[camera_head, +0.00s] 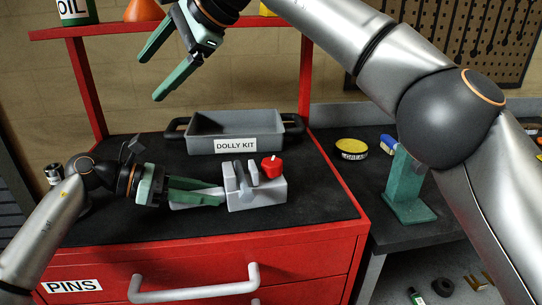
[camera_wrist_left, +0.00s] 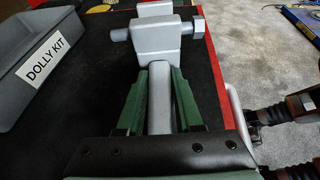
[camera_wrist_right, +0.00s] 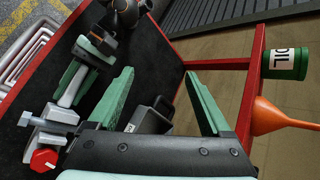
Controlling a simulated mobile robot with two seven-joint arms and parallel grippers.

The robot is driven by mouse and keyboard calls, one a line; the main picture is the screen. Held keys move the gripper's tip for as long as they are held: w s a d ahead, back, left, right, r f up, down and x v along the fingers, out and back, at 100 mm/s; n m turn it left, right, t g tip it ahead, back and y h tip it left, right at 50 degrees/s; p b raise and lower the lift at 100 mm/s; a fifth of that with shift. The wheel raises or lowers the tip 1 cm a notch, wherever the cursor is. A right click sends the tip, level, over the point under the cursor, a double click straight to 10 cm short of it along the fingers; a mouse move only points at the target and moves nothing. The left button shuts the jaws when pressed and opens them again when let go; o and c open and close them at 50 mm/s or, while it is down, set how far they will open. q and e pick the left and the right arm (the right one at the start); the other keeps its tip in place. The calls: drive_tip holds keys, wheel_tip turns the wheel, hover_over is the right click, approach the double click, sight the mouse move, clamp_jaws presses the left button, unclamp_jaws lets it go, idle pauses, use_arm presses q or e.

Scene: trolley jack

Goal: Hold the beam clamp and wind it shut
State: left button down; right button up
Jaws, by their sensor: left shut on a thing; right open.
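The grey beam clamp (camera_head: 258,194) lies on the black top of the red cabinet, with a red knob (camera_head: 271,167) at its right end. My left gripper (camera_head: 222,196) is shut on the clamp's grey bar (camera_wrist_left: 160,97); in the left wrist view the clamp body (camera_wrist_left: 157,45) stands beyond the fingers, with a cross bolt through it. The red knob is hidden there. My right gripper (camera_head: 152,74) is open and empty, high above the back left of the cabinet. In the right wrist view the clamp (camera_wrist_right: 50,126) and red knob (camera_wrist_right: 44,160) are at lower left, apart from its fingers (camera_wrist_right: 160,84).
A grey tray labelled DOLLY KIT (camera_head: 205,126) sits behind the clamp. A red shelf (camera_head: 110,29) holds an OIL can (camera_head: 78,12) and an orange funnel (camera_head: 144,10). A green stand (camera_head: 405,190) and a yellow tin (camera_head: 351,147) are on the right bench.

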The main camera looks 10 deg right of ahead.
drive_tip(key=s+d+f+h, duration=0.2)
drive_tip(key=d+f+h, duration=0.4)
drive_tip(key=d+h, duration=0.2)
drive_tip(key=h, duration=0.5)
approach(273, 161)
drive_tip(key=shift+g, duration=0.5)
drive_tip(key=x, duration=0.5)
drive_tip(key=w+x, duration=0.1)
drive_tip(key=x, duration=0.2)
drive_tip(key=shift+d+f, duration=0.1)
drive_tip(key=shift+f, duration=0.1)
clamp_jaws()
